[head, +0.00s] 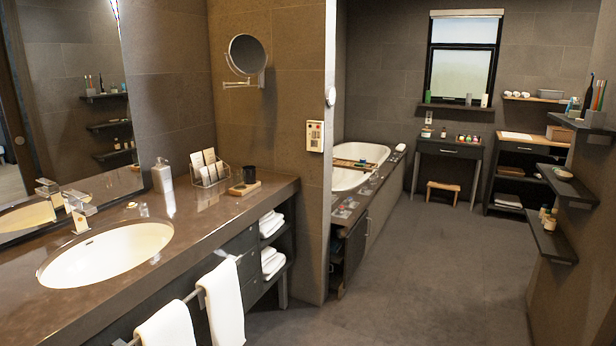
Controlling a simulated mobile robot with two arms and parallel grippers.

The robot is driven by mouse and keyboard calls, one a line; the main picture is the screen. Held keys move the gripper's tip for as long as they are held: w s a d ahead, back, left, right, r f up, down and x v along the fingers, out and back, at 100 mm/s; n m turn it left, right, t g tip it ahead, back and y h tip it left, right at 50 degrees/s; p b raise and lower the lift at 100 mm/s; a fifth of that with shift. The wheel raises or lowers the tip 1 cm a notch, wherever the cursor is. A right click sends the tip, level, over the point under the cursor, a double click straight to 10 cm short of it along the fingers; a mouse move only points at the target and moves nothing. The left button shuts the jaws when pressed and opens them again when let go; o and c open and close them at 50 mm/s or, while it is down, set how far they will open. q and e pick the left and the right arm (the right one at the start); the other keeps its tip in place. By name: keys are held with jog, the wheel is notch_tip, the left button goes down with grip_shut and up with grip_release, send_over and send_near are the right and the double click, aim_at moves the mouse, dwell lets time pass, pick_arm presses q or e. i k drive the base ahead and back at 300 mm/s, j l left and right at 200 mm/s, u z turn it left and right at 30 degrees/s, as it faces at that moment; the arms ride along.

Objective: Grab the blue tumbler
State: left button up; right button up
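A small blue item (574,107), which looks like the blue tumbler, stands on the top wall shelf (582,124) at the far right. Thin upright sticks, perhaps toothbrushes, rise just to the right of it. It is small in the picture, so its exact shape and contents are hard to tell. Neither of my grippers shows in the head view.
The vanity counter (200,235) with an oval sink (105,255) fills the left; towels hang in front. A partition wall (328,150) stands between it and the bathtub (355,165). Lower wall shelves (568,185) jut out at right. The middle floor (430,270) is clear.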

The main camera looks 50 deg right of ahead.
aim_at(250, 171)
jog(key=z, duration=1.15)
jog(key=i+l+z, duration=0.25)
jog(key=i+l, duration=0.15)
jog(key=i, duration=0.15)
jog(key=i+l+z, duration=0.3)
jog(key=i, duration=0.3)
jog(key=i+l+z, duration=0.25)
jog(key=i, duration=0.35)
jog(key=i+z, duration=0.25)
jog(key=i, duration=0.35)
